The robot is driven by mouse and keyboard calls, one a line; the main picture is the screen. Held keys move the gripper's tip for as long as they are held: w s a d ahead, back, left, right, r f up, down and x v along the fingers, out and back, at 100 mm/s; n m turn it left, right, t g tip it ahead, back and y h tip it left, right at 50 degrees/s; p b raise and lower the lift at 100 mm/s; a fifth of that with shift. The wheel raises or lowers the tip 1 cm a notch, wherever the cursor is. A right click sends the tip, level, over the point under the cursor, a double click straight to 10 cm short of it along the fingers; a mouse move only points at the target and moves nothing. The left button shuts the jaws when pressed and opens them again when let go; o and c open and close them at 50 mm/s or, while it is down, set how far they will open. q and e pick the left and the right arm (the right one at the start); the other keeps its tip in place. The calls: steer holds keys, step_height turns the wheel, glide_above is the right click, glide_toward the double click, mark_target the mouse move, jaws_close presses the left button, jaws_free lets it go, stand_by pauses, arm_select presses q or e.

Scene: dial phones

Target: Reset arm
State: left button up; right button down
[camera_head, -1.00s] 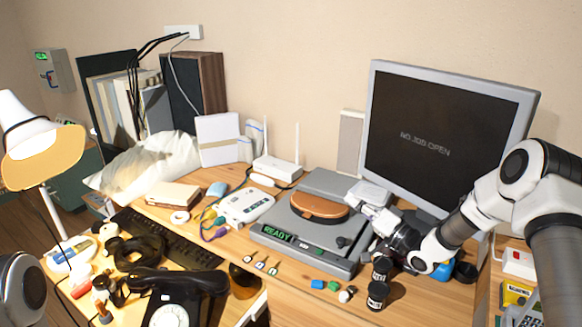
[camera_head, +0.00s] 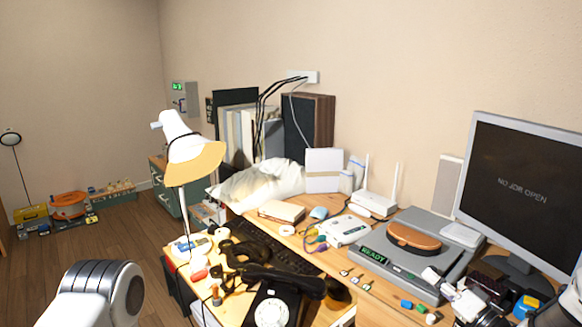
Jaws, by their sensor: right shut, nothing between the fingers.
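My right gripper (camera_head: 443,285) is at the lower right of the head view, beside the front right corner of the grey READY device (camera_head: 385,272). It is shut and empty, white at the tips and dark behind. Part of its arm shows at the right edge. A white and grey link of my left arm (camera_head: 95,292) shows at the bottom left; the left gripper is out of view. A black dial phone (camera_head: 290,308) is at the bottom centre, cut off by the frame edge.
The desk holds a lamp (camera_head: 190,150), keyboard (camera_head: 285,258), white router (camera_head: 373,203) and small coloured blocks (camera_head: 407,304). A monitor (camera_head: 525,190) stands at the right.

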steer(key=s+a+f+g+h+p, duration=0.1)
steer(key=s+a+f+g, duration=0.3)
steer(key=f, duration=0.3)
steer(key=s+a+f+g+h+p, duration=0.1)
steer(key=s+a+f+h, duration=0.1)
steer(key=s+a+f, duration=0.3)
steer(key=s+a+f+g+h+p, duration=0.1)
steer(key=s+a+f+g, duration=0.2)
steer(key=s+f, duration=0.35)
arm_select(q)
steer(key=r, duration=0.3)
steer(key=shift+w+d+r, duration=0.1)
steer(key=shift+w+r, duration=0.15)
arm_select(e)
steer(key=s+d+f+n+g+h, duration=0.2)
steer(key=s+f+g+h, duration=0.1)
steer(key=s, duration=0.9)
steer(key=s+d+f+n+g+h, duration=0.2)
steer(key=s+f+g, duration=0.2)
steer(key=s, duration=0.8)
steer(key=shift+s+d+f+g+h, duration=0.2)
steer(key=shift+s+f+g+h, duration=0.15)
steer(key=shift+g, duration=0.75)
